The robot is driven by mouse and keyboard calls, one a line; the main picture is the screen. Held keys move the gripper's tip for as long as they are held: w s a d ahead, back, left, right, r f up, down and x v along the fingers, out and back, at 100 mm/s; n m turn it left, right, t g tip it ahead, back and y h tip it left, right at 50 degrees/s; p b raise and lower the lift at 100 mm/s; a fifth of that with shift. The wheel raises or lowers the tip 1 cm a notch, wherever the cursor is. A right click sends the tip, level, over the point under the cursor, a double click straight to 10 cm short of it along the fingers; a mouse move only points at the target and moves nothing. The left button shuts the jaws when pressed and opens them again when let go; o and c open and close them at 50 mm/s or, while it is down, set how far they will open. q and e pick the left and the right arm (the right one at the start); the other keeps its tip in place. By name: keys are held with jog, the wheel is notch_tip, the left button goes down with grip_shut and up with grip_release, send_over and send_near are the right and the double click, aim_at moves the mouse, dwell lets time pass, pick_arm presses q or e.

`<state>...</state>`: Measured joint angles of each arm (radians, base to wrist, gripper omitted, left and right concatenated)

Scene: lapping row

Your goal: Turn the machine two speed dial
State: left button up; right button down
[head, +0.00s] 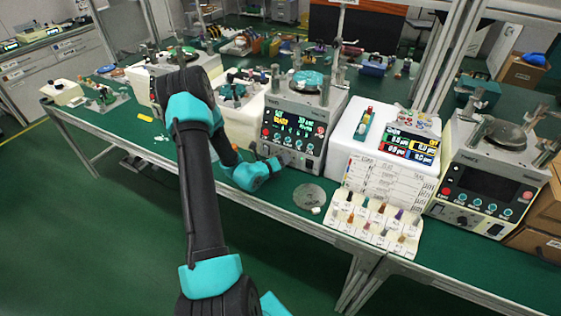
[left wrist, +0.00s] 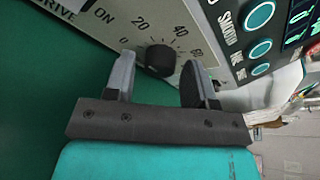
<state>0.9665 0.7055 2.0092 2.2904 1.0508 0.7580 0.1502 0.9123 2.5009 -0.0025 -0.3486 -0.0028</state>
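The lapping machine with the lit panel (head: 297,128) stands mid-table; I take it for machine two. Its black speed dial (left wrist: 159,58) shows in the left wrist view, on a pale front face with a printed scale around it. My left gripper (head: 277,164) is at the lower front of this machine in the head view. In the left wrist view the gripper (left wrist: 160,80) is open, with one finger on each side of the dial and visible space between them. Contact with the dial cannot be made out. My right gripper is not in view.
A white box (head: 345,145), a label sheet (head: 372,180) and a tray of small coloured parts (head: 375,222) stand to the right. A grey disc (head: 309,196) lies near the front edge. Another machine with a dark screen (head: 484,185) stands farther right.

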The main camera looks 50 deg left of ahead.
pick_arm(q)
jog(key=c, duration=0.7)
jog(key=shift+c, duration=0.2)
jog(key=shift+m+y, duration=0.3)
jog(key=shift+m, duration=0.1)
jog(key=m, duration=0.1)
jog(key=m+g+y, duration=0.1)
jog(key=m+y, duration=0.1)
jog(key=shift+d+m, duration=0.25)
jog(key=shift+m, duration=0.15)
jog(key=m+y, duration=0.1)
jog(key=m, duration=0.1)
jog(key=m+g+y, duration=0.1)
jog(key=m, duration=0.1)
jog(key=shift+w+d+y, duration=0.1)
jog(key=shift+y, duration=0.2)
jog(key=shift+m, duration=0.3)
jog(key=o, duration=0.9)
